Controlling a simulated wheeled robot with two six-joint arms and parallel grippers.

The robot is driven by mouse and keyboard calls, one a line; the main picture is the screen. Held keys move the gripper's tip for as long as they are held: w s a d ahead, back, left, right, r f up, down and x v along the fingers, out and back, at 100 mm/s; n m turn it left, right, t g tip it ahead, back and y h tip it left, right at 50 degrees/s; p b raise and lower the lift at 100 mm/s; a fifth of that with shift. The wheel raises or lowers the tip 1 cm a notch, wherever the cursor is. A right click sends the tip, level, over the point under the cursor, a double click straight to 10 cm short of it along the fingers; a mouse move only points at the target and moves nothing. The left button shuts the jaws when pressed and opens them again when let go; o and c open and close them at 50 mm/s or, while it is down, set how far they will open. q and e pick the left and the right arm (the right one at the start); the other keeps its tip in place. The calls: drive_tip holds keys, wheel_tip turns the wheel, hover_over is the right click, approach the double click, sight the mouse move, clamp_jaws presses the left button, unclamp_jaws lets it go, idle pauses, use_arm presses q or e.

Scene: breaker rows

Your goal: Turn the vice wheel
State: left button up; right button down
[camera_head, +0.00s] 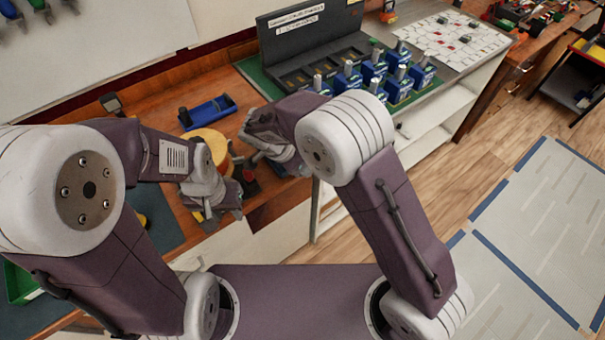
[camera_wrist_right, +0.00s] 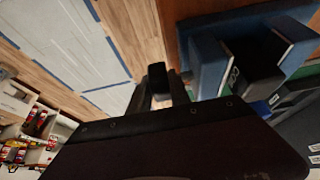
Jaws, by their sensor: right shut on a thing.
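A low blue device (camera_head: 207,112) with dark parts at its left end lies on the wooden bench. It looks like the vice, though I cannot be sure. A yellow round disc (camera_head: 207,143) stands in front of it, partly hidden by my left arm; I cannot tell whether it is the wheel. My left gripper (camera_head: 224,208) is below the disc, its fingertips unclear. My right gripper (camera_head: 262,142) is just right of the disc. In the right wrist view its fingers (camera_wrist_right: 160,88) close on a small dark piece (camera_wrist_right: 157,74). A blue block-like body (camera_wrist_right: 210,68) is right of them.
A dark panel (camera_head: 305,38) with several blue breakers (camera_head: 375,68) stands on a green mat at the back. A printed sheet (camera_head: 452,38) lies right of it. A red and black item (camera_head: 245,180) is close to my grippers. Floor at the right is open.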

drive_tip(key=shift+s+a+f+t+h+b, duration=0.15)
drive_tip(key=shift+t+h+b, duration=0.55)
drive_tip(key=shift+b, duration=0.95)
drive_tip(key=c, duration=1.2)
unclamp_jaws()
drive_tip(key=shift+a+r, duration=0.1)
drive_tip(key=shift+r, duration=0.1)
drive_tip(key=v, duration=0.9)
drive_tip(key=shift+a+f, duration=0.1)
drive_tip(key=shift+f, duration=0.05)
